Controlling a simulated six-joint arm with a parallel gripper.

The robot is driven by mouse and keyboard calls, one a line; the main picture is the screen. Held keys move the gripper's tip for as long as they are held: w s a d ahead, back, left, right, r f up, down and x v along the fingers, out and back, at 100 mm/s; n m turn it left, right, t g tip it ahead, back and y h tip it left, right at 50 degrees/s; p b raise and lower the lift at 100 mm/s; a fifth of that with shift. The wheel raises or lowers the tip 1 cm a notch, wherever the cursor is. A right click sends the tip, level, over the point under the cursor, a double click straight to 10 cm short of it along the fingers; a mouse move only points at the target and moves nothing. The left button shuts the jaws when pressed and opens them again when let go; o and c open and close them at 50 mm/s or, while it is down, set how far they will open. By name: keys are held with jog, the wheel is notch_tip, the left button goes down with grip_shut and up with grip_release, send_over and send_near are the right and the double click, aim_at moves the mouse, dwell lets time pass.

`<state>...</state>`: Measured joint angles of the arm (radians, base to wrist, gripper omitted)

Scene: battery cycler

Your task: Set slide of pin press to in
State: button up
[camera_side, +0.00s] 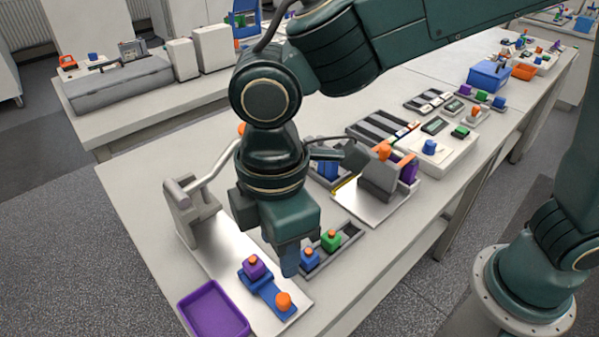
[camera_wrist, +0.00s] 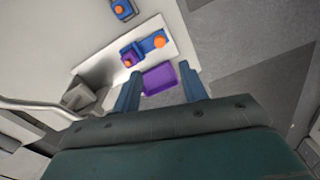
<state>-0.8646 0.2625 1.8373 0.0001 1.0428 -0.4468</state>
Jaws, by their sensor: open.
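The pin press has a pale base plate (camera_side: 225,248) with a grey upright frame (camera_side: 189,212) and a long lever at its far end. Its blue slide (camera_side: 268,291) sticks out at the near end of the plate and carries an orange knob (camera_side: 283,301). A purple block with an orange top (camera_side: 254,267) sits on the slide's inner end. The slide also shows in the wrist view (camera_wrist: 145,46). My gripper (camera_side: 289,262) is open and empty, pointing down, apparently above and beside the slide. In the wrist view its fingers (camera_wrist: 160,72) frame the purple tray.
A purple tray (camera_side: 213,311) lies beside the plate at the table's front edge. A blue block (camera_side: 309,258) and a green block (camera_side: 330,240) stand in a grey holder close right of my gripper. Another grey device (camera_side: 379,182) stands behind them.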

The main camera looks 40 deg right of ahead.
aim_at(283, 297)
notch_tip(283, 297, down, 14)
jog(key=shift+r, duration=0.1)
dwell(0.9)
jog(key=shift+c, duration=0.4)
grip_shut()
